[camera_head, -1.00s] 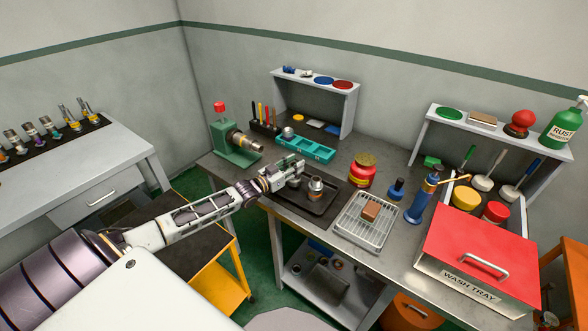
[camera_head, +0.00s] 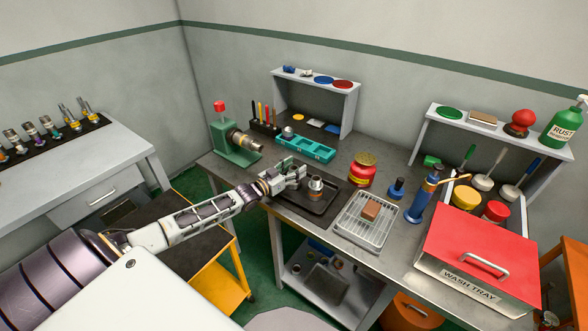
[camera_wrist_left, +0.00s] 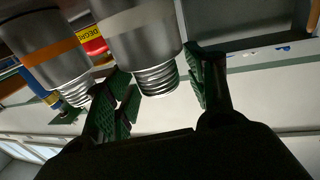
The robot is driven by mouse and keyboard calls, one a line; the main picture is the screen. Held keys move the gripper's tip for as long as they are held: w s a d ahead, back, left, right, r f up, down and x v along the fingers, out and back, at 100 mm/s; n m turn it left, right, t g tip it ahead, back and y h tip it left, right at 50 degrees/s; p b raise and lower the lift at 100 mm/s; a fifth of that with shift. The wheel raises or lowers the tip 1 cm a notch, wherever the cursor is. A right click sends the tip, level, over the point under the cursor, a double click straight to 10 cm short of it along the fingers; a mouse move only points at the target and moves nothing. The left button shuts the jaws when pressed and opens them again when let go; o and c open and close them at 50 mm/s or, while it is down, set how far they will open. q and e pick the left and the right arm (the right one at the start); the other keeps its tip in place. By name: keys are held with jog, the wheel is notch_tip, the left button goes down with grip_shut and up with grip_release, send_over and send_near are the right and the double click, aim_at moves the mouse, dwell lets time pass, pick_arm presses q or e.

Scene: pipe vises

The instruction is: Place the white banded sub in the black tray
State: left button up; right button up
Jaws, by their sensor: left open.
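The black tray (camera_head: 322,208) lies on the workbench left of the wire rack. A metal sub with an orange band (camera_head: 316,187) stands in it; this sub also shows at the left of the left wrist view (camera_wrist_left: 42,55). My left gripper (camera_head: 297,172) is over the tray's back left part, left of the orange-banded sub. In the left wrist view, its green-padded fingers (camera_wrist_left: 160,92) are open on either side of the threaded end of the white banded sub (camera_wrist_left: 138,35). In the head view my gripper hides most or all of that sub. My right gripper is out of view.
A green vise (camera_head: 235,150) and a teal compartment tray (camera_head: 306,149) stand behind my gripper. A wire rack with a brown block (camera_head: 371,209) and a red-and-yellow can (camera_head: 362,171) are to the right. Several subs stand on the side table (camera_head: 70,160).

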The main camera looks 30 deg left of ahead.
pick_arm(q)
jog(key=shift+r, duration=0.15)
jog(key=v, duration=1.2)
jog(key=shift+p, duration=0.3)
dwell(0.9)
